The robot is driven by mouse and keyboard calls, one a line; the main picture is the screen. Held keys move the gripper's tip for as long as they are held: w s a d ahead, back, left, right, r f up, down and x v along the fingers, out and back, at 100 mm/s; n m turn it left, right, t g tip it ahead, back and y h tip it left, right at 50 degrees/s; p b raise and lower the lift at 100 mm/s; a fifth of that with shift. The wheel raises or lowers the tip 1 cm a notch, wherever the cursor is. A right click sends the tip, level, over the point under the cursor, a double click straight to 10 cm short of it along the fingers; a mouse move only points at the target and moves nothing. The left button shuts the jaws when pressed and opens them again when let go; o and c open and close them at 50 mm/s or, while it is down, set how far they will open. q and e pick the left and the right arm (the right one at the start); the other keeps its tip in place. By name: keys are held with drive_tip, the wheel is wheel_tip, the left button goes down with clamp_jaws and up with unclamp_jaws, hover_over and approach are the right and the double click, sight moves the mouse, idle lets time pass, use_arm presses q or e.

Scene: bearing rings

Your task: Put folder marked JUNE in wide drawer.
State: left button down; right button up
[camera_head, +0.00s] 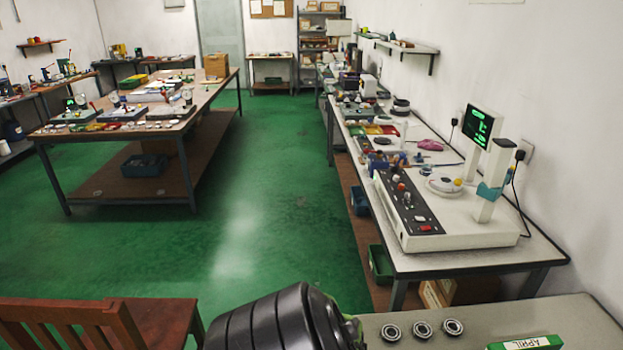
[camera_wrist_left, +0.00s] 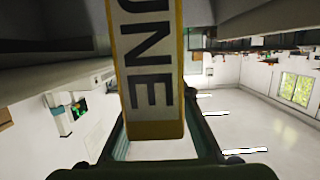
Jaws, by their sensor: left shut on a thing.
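The folder marked JUNE (camera_wrist_left: 152,70) shows in the left wrist view as a yellow-edged piece with a white label. The letters UNE are readable and run sideways; the J is cut off or hidden at the top. My left gripper (camera_wrist_left: 160,152) is shut on this folder, which stands out from between its fingers. In the head view only a dark, ribbed part of my arm shows at the bottom middle, and it hides what is behind it. I cannot make out the wide drawer in either view. My right gripper is not in view.
A green folder marked APRIL (camera_head: 526,343) lies on the near grey surface (camera_head: 575,318), beside several bearing rings (camera_head: 422,329). A wooden chair (camera_head: 75,320) stands at lower left. A long bench (camera_head: 470,262) with a white machine (camera_head: 440,215) runs along the right wall. The green floor (camera_head: 270,200) between benches is clear.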

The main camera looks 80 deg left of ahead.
use_arm(q)
drive_tip(key=shift+w+a+f, duration=0.1)
drive_tip(key=shift+a+f, duration=0.35)
drive_tip(key=shift+f, duration=0.15)
drive_tip(key=f, duration=0.1)
drive_tip(key=f+b, duration=0.1)
drive_tip(key=f, duration=0.1)
drive_tip(key=shift+w+a+b, duration=0.1)
drive_tip(key=shift+a+b, duration=0.15)
drive_tip(key=shift+b, duration=0.05)
drive_tip(key=shift+f, duration=0.25)
drive_tip(key=shift+f, duration=0.1)
drive_tip(key=shift+f+b, duration=0.4)
drive_tip(key=shift+f, duration=0.1)
drive_tip(key=c, duration=1.8)
unclamp_jaws()
